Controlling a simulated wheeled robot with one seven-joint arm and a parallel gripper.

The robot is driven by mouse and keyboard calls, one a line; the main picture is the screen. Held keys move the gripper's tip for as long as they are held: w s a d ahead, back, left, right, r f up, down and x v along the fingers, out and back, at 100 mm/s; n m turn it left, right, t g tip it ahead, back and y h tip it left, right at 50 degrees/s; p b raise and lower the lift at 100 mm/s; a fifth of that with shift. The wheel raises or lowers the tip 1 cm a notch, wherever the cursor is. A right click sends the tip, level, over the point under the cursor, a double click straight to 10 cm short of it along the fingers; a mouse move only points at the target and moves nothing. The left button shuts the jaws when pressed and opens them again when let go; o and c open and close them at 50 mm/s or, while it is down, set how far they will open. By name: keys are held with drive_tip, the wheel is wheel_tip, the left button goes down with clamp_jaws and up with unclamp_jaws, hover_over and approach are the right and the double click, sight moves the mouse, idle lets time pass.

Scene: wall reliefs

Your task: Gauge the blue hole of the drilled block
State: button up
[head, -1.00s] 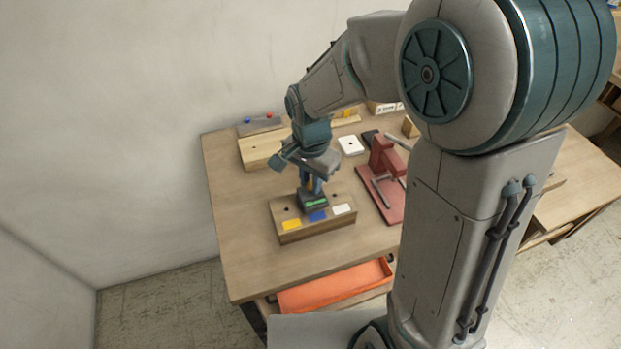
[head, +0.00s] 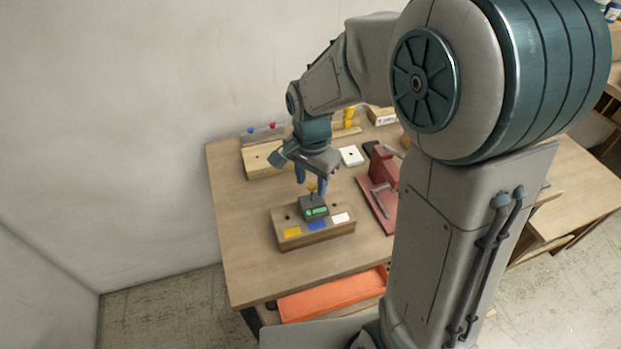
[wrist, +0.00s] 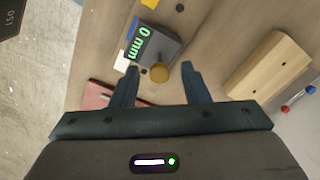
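The drilled block (head: 318,239) is a wooden block on the table with yellow, blue (head: 317,225) and white patches along its front. A dark grey gauge (head: 313,209) with a green display sits on its top, behind the blue patch, covering the middle. In the wrist view its display (wrist: 138,42) reads 0 mm, and a brass knob (wrist: 159,73) stands up from it. The hole under the gauge is hidden. My gripper (head: 311,188) is just above the gauge, open, with its fingers apart on either side of the knob; it also shows in the wrist view (wrist: 160,72).
A red stand (head: 383,175) is right of the block. A white plate (head: 351,155) and a pale wooden block (head: 262,160) lie behind it. An orange tray (head: 335,293) is below the table's front edge. The table left of the drilled block is clear.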

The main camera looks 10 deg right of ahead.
wheel_tip(320, 180, up, 14)
drive_tip(key=b, duration=0.1)
idle(0.5)
drive_tip(key=shift+f, duration=0.1)
drive_tip(key=s+d+f+n+t, duration=0.1)
drive_tip(key=s+d+f+n, duration=0.1)
drive_tip(key=s+d+n, duration=0.2)
drive_tip(key=s+d+f+n+t, duration=0.2)
drive_tip(key=s+d+f+n, duration=0.1)
drive_tip(key=s, duration=0.6)
drive_tip(key=shift+s+d+f+n, duration=0.3)
drive_tip(key=shift+d+n, duration=0.55)
drive_tip(key=shift+n, duration=0.25)
